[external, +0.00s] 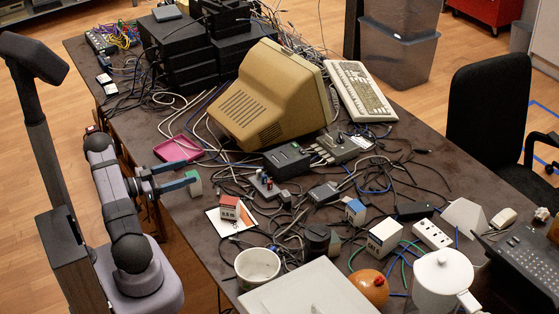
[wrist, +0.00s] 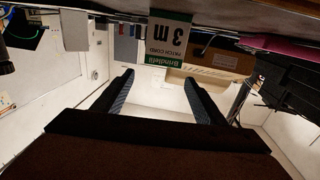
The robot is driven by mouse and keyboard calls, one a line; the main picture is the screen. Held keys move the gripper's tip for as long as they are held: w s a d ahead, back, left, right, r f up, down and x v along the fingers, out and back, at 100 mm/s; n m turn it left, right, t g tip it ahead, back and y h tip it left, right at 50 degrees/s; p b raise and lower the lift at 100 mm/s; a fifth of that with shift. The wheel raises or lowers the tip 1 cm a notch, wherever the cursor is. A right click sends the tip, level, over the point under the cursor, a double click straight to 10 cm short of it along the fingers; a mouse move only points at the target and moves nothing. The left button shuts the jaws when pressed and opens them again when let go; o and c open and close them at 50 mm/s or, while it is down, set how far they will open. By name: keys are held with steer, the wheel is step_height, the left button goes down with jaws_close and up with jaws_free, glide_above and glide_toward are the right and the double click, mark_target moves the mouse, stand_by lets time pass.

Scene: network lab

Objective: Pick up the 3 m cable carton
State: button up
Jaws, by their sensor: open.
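The 3 m cable carton (external: 194,183) is a small white and green box at the left edge of the dark table in the external view. In the wrist view its green and white label (wrist: 168,38) reads "3 m" and "patch cord". My gripper (external: 178,176) is open beside the carton, on its left, with its fingers pointing toward the table. In the wrist view my gripper (wrist: 162,82) has its two fingers wide apart with nothing between them. The carton shows above the gap between the fingertips, beyond them. I cannot tell whether a finger touches it.
A pink tray (external: 179,149) lies just behind the carton. A red and white box (external: 229,209) stands on a paper sheet to the right. Loose cables, a beige monitor (external: 262,97) and a white mug (external: 257,268) crowd the table (external: 190,225). The floor left of the table edge is open.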

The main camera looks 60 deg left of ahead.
step_height(320, 180, down, 4)
steer(key=shift+w+d+f+p, duration=0.15)
steer(key=shift+w+p, duration=0.4)
steer(key=shift+w, duration=1.3)
steer(key=shift+w+d+p, duration=0.2)
steer(key=shift+w+p, duration=0.3)
steer(key=shift+w, duration=1.35)
steer(key=shift+c, duration=0.6)
steer(key=c, duration=1.1)
